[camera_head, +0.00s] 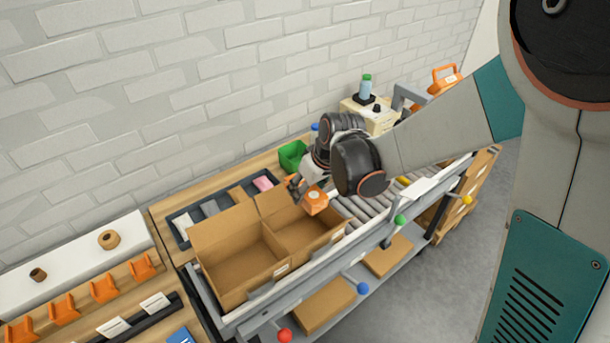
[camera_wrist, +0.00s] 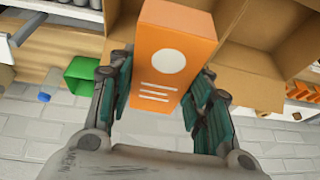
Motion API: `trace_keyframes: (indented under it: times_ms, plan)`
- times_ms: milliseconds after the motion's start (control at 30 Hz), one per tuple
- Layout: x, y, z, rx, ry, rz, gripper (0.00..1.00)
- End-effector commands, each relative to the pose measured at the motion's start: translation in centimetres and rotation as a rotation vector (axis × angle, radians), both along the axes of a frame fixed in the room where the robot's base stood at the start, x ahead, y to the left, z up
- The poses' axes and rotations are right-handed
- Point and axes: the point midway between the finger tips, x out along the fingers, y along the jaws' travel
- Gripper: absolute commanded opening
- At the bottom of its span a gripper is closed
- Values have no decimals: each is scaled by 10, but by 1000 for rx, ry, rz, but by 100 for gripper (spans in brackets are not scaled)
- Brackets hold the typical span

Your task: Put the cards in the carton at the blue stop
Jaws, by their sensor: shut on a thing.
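My gripper (camera_wrist: 158,100) is shut on an orange box of cards (camera_wrist: 172,52), which has a white circle and white lines on its face. In the head view the orange box (camera_head: 316,202) hangs tilted above the back right part of the right open carton (camera_head: 320,248); my wrist hides part of it. A second open carton (camera_head: 226,282) stands against it on the left. Both look empty as far as I see inside. The blue stop (camera_head: 363,288) is a ball below the conveyor's front rail, to the lower right of the right carton.
Other stops are red (camera_head: 285,335), green (camera_head: 400,220) and yellow (camera_head: 467,200). A dark tray (camera_head: 180,213) with several items and a green bin (camera_head: 292,156) lie behind the cartons. Bare rollers (camera_head: 352,212) run to the right. Raised carton flaps stand around the openings.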

Motion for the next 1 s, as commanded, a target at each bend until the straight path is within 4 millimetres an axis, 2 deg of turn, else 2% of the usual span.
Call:
trace_keyframes:
  times_ms: [267,1000]
  plan:
    - [0,0,-8,0,0,-1,16]
    - [-2,2,-54,0,0,-1,16]
